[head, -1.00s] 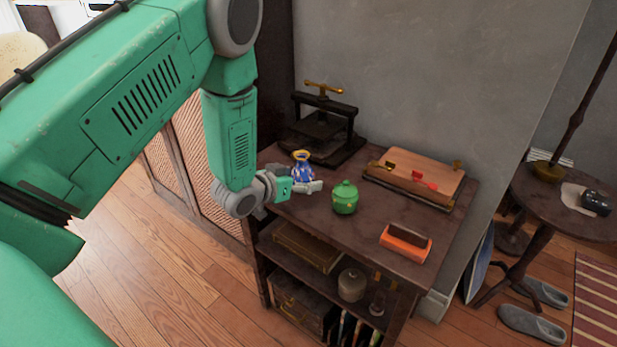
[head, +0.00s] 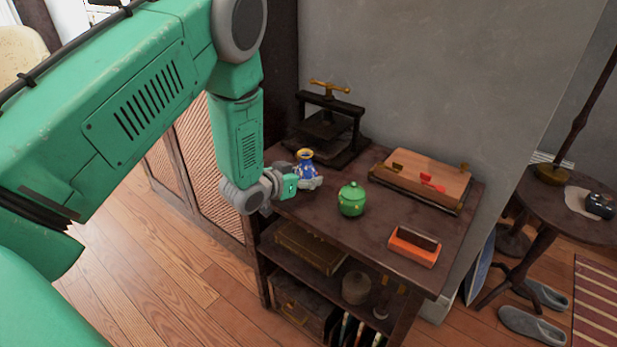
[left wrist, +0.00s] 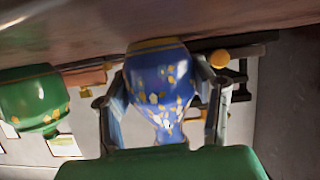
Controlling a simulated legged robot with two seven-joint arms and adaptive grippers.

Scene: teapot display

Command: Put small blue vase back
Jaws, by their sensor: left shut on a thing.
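The small blue vase (head: 305,167) has gold flecks and a gold rim. It is upright at the left part of the dark wooden table top (head: 375,222). My left gripper (head: 309,182) is shut on it from the left. In the left wrist view, upside down, the vase (left wrist: 160,82) sits between the two fingers (left wrist: 162,105), and its base is close to the table surface; I cannot tell if it touches. My right gripper is not in view.
A green lidded pot (head: 351,200) stands just right of the vase. A black press (head: 328,130) is behind it. A wooden board press (head: 425,180) and an orange block (head: 413,247) are further right. The front middle of the table top is clear.

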